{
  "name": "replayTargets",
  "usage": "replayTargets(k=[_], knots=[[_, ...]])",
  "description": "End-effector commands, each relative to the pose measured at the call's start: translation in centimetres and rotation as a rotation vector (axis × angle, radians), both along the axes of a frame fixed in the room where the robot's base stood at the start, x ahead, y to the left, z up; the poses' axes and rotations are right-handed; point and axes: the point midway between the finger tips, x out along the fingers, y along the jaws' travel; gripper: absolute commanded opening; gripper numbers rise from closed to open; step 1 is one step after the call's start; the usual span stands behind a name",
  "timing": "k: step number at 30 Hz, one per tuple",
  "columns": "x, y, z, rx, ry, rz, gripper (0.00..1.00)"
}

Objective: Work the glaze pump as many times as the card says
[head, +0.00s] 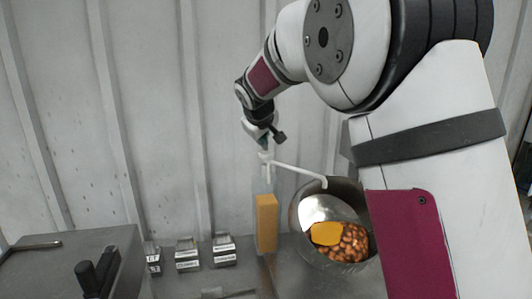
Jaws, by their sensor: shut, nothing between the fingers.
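The glaze pump has a white head (265,157) with a long spout (298,170) that slopes right to the mouth of a tilted metal drum (300,215). Below the head stands an orange-yellow container (266,222). My gripper (264,146) is shut and empty, pointing down just above the pump head. I cannot tell whether it touches the head. Brown nut-like pieces (349,246) lie in the drum with an orange patch (327,233) on them. No card with a readable count can be made out.
Several small metal holders with white labels (188,265) stand left of the pump; their print is too small to read. My arm covers the right side.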

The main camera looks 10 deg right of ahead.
Motion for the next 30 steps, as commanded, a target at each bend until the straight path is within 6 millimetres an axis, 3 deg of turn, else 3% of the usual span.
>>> replayTargets(k=[14, 30], knots=[[0.0, 0.0, 0.9, 0.001, -0.003, 0.0, 0.0], [0.0, 0.0, 5.4, 0.001, -0.004, 0.001, 0.0]])
